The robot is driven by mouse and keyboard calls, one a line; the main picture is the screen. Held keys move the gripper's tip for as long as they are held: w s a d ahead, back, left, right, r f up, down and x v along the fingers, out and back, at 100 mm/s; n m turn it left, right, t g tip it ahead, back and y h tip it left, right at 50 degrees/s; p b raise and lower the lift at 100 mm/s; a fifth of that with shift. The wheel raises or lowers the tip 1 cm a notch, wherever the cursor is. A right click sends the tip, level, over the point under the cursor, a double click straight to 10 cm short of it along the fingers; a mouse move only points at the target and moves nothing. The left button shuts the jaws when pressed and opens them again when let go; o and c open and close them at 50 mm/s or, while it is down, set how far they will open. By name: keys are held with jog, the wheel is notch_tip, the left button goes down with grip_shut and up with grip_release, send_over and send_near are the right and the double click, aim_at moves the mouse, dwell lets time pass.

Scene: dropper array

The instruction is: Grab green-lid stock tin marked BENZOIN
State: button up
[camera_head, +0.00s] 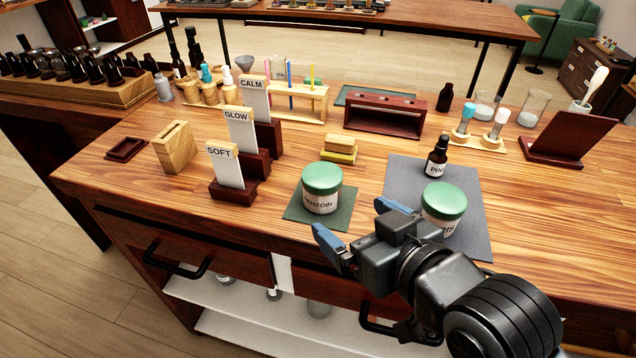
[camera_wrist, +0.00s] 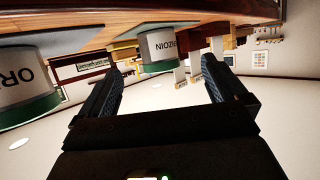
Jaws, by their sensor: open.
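The BENZOIN tin (camera_head: 321,190) is white with a green lid and stands upright on a small dark green mat (camera_head: 299,213) near the counter's front edge. In the wrist view, which looks upside down, the BENZOIN tin (camera_wrist: 160,52) shows ahead between the fingers. My gripper (camera_head: 355,226) is open and empty, with its blue-tipped fingers in front of and to the right of the tin, apart from it. A second green-lid tin (camera_head: 444,204), its label partly hidden by my gripper, stands on a grey mat to the right; in the wrist view it (camera_wrist: 27,90) reads "ORI".
A dark PINE-like labelled bottle (camera_head: 437,158) stands behind the second tin. Card stands (camera_head: 232,176) marked SOFT, GLOW and CALM are left of the BENZOIN tin. Yellow blocks (camera_head: 340,149) lie behind it. Bare wood lies between the two mats.

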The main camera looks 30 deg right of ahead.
aim_at(328, 180)
jog(key=w, duration=0.1)
jog(key=w+r, duration=0.1)
jog(key=w, duration=0.1)
jog(key=w+r, duration=0.1)
jog(key=shift+w+d+r, duration=0.15)
jog(key=shift+w+r, duration=0.05)
jog(key=shift+r, duration=0.05)
jog(key=shift+f+p+x, duration=0.2)
jog(key=shift+p+x, duration=0.2)
jog(key=shift+x, duration=3.45)
jog(key=shift+s+d, duration=0.1)
jog(key=shift+d, duration=0.05)
jog(key=shift+c, duration=0.4)
jog(key=c, duration=1.1)
